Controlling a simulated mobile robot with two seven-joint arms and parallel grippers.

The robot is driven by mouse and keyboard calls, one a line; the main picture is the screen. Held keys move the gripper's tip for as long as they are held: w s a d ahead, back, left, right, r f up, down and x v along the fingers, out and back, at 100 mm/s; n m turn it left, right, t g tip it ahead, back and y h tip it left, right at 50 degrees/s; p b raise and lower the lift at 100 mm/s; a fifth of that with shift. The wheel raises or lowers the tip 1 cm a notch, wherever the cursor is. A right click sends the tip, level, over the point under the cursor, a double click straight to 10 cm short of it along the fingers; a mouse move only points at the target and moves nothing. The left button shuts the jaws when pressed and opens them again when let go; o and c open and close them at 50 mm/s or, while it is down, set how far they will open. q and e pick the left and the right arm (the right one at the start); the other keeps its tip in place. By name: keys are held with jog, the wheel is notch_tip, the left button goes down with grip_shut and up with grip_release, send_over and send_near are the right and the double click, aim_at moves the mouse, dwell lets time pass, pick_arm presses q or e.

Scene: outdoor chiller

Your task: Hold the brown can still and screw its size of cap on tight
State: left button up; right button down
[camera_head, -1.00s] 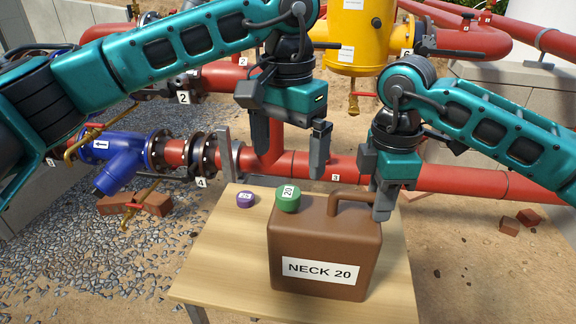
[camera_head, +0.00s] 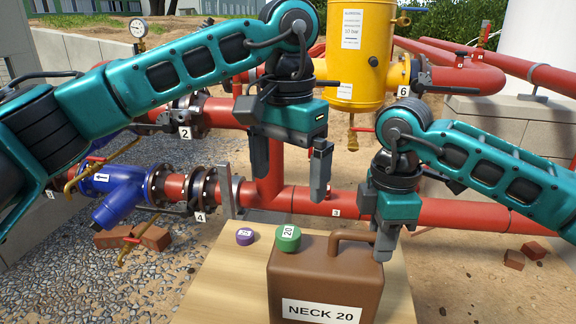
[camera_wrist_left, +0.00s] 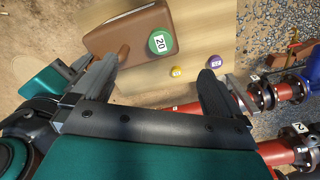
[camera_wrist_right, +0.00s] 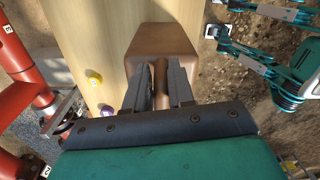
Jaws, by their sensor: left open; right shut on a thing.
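The brown can (camera_head: 335,275), labelled NECK 20, stands upright on a wooden table. A green cap (camera_head: 288,238) marked 20 sits on its top at the left end; I cannot tell how tight it is. The cap also shows in the left wrist view (camera_wrist_left: 161,42). My right gripper (camera_head: 386,240) is shut on the can's handle (camera_head: 352,238), which shows between its fingers in the right wrist view (camera_wrist_right: 161,80). My left gripper (camera_head: 290,180) is open and empty, above and behind the green cap, apart from it.
A purple cap (camera_head: 245,236) lies on the table (camera_head: 220,280) left of the can. A yellow cap (camera_wrist_left: 177,72) lies near it in the left wrist view. Red pipes (camera_head: 300,200) and a yellow vessel (camera_head: 358,60) stand behind the table.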

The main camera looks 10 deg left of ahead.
pick_arm(q)
jog(key=shift+f, duration=5.55)
jog(key=shift+f, duration=0.25)
jog(key=shift+r, duration=0.15)
notch_tip(320, 180, up, 12)
notch_tip(320, 180, up, 12)
send_over(288, 233)
dwell(0.7)
